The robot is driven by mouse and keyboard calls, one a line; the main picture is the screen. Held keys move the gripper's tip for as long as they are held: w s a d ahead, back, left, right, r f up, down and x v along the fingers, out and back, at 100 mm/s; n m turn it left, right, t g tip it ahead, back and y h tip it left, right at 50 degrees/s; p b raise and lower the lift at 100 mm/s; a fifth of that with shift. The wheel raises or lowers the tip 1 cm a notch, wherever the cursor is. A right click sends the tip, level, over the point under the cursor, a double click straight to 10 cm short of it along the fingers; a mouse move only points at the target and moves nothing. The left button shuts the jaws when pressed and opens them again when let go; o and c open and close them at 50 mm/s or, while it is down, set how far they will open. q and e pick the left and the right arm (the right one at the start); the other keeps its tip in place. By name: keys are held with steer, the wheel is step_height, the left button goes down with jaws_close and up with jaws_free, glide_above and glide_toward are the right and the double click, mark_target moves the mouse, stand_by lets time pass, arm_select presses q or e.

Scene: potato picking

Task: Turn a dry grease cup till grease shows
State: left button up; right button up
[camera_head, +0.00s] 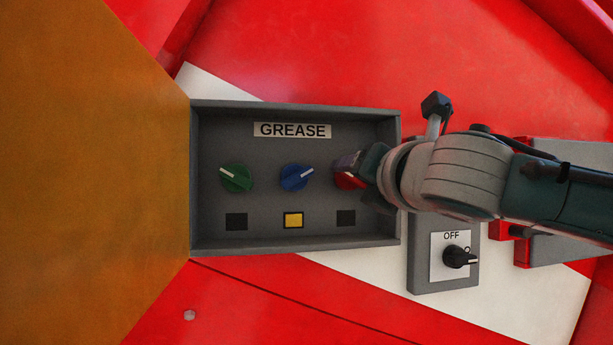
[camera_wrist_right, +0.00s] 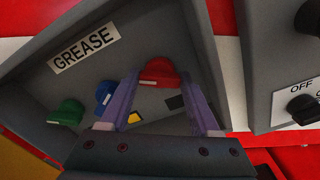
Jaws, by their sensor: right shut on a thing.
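The grey grease panel (camera_head: 300,248) holds a green cup (camera_head: 235,178), a blue cup (camera_head: 296,178) and a red cup (camera_head: 346,182). My right gripper (camera_head: 358,172) is shut on the red cup and hides part of it. In the right wrist view the red cup (camera_wrist_right: 160,72) sits between the two fingers. Below the cups are small windows: the left window (camera_head: 236,222) and the right window (camera_head: 346,218) are dark, the middle window (camera_head: 293,220) is yellow. My left gripper is not in view.
The panel has a raised rim around it. A black switch (camera_head: 458,257) on a grey box marked OFF stands close at its right, below my right arm. An orange-brown surface (camera_head: 80,170) fills the left side. Red machine panels surround everything.

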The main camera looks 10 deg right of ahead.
steer(key=c, duration=0.5)
steer(key=shift+c, duration=0.2)
